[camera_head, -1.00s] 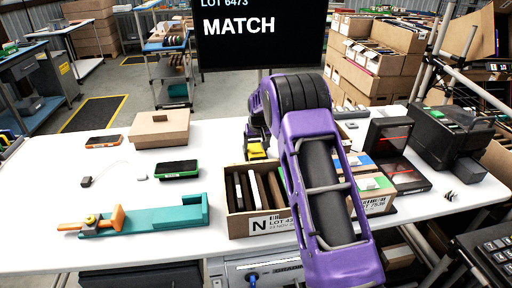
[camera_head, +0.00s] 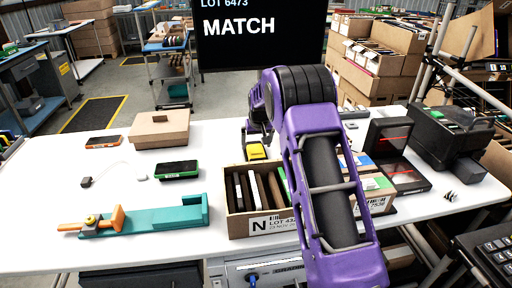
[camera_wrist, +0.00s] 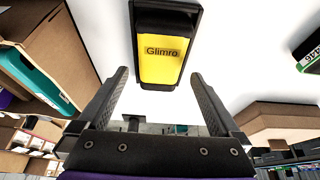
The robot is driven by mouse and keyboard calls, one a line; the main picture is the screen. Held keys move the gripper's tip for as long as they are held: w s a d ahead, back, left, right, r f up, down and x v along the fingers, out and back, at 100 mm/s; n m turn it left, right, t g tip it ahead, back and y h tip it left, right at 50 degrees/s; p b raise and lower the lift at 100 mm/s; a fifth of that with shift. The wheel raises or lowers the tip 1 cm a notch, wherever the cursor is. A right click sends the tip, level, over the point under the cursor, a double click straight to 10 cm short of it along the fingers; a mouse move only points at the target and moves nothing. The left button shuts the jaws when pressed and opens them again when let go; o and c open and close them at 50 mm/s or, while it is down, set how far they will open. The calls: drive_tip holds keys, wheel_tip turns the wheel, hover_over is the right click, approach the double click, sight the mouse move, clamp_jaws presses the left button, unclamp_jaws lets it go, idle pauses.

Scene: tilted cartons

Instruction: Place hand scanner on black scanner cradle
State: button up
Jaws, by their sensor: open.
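A yellow and black device marked "Glimro" (camera_wrist: 163,58), which looks like the hand scanner, lies on the white table. In the head view its yellow top (camera_head: 256,152) shows just behind the open carton. My gripper (camera_wrist: 160,76) is open and empty, its two fingers on either side of the near end of the yellow face, apart from it. My purple arm hides part of the table there. I cannot clearly make out the black scanner cradle; a black L-shaped unit with red lines (camera_head: 402,176) stands on the right.
An open carton with upright items (camera_head: 240,227) stands at the table's front edge. A teal fixture with an orange clamp (camera_head: 155,219), a green-edged handheld (camera_head: 177,169), an orange-edged handheld (camera_head: 102,142) and a closed box (camera_head: 160,128) are on the left. A black machine (camera_head: 447,135) stands right.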

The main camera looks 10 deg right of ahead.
drive_tip(key=v, duration=0.9)
drive_tip(key=shift+s+r, duration=0.15)
drive_tip(key=shift+r, duration=0.15)
